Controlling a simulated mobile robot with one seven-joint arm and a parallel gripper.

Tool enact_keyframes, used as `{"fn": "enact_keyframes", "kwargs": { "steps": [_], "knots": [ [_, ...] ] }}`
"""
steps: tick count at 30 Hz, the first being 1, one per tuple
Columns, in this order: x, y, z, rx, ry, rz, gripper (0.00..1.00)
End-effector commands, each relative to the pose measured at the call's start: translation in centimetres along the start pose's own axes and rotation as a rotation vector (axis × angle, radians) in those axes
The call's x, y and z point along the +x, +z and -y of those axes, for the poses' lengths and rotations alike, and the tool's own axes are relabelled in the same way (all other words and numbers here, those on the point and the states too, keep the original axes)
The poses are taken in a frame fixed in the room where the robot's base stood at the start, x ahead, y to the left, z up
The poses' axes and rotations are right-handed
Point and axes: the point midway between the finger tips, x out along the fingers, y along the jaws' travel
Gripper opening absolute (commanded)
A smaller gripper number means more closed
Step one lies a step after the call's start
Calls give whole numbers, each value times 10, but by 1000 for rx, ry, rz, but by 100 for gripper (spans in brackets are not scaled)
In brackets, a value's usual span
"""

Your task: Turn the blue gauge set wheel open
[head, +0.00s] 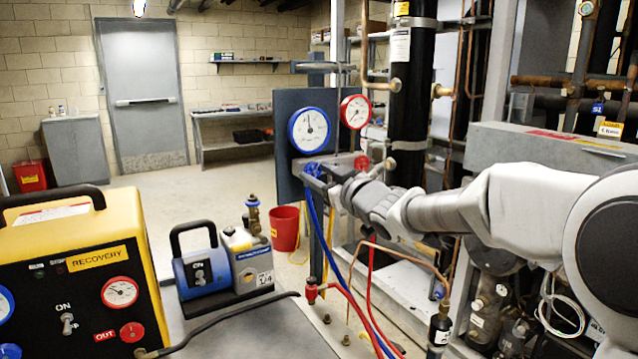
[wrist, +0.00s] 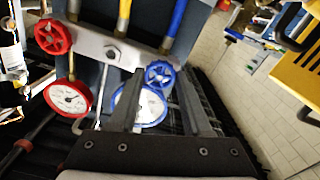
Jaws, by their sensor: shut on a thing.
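The blue set wheel (head: 312,169) is on the left end of the grey gauge manifold (head: 343,160), below the blue-rimmed gauge (head: 309,130). My gripper (head: 328,176) reaches it from the right. In the wrist view the blue wheel (wrist: 160,75) sits between the tips of my two fingers (wrist: 161,80), which are shut on it. Behind it is the blue-rimmed gauge (wrist: 150,108), partly hidden by the fingers. The red wheel (wrist: 53,37) is at the other end of the manifold, clear of my fingers.
A red-rimmed gauge (head: 355,111) stands beside the blue one. Blue, yellow and red hoses hang below the manifold. A yellow recovery machine (head: 85,270) and a blue pump (head: 200,272) stand at the left. Pipes and a black column (head: 411,100) crowd the right. The middle floor is open.

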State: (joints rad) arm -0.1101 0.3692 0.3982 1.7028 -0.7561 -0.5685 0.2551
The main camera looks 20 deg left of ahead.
Motion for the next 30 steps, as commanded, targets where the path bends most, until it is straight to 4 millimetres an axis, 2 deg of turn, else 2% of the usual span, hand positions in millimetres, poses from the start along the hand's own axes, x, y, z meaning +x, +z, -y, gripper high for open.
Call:
{"fn": "enact_keyframes", "kwargs": {
  "steps": [15, 30],
  "knots": [
    [0, 2, 0, -418, -4, 0, 0],
    [0, 0, -1, -559, -5, 1, 0]
  ]
}}
